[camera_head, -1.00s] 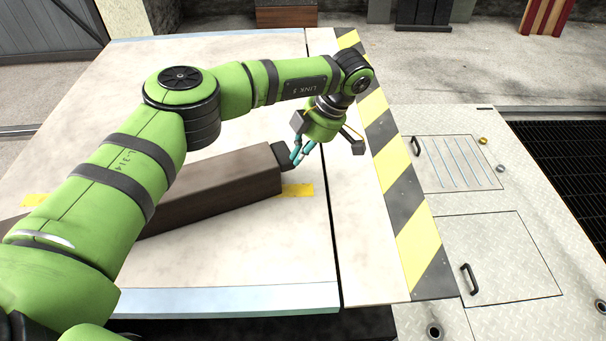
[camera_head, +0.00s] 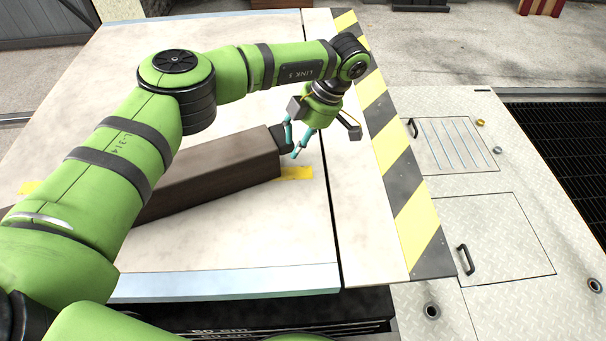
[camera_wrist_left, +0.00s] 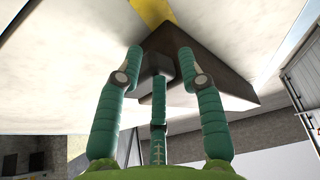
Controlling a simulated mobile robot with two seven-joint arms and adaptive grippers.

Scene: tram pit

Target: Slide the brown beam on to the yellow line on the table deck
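The brown beam (camera_head: 215,170) lies on the pale table deck (camera_head: 240,235), slanting up to the right; my left arm hides part of it. The yellow line (camera_head: 297,173) shows beyond the beam's right end, and another piece (camera_head: 28,187) shows at far left. The beam sits askew to it and covers part of it. A dark end block (camera_head: 278,137) projects from the beam's right end. My left gripper (camera_head: 291,142) has its fingers spread at this block. In the left wrist view the fingers (camera_wrist_left: 158,66) stand apart around the block, with no clear grip. My right gripper is out of view.
A yellow-and-black striped strip (camera_head: 392,150) runs along the deck's right side, past a narrow gap. Beyond it lie metal floor plates with handled hatches (camera_head: 505,240) and a dark grating (camera_head: 570,150). The deck in front of the beam is clear.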

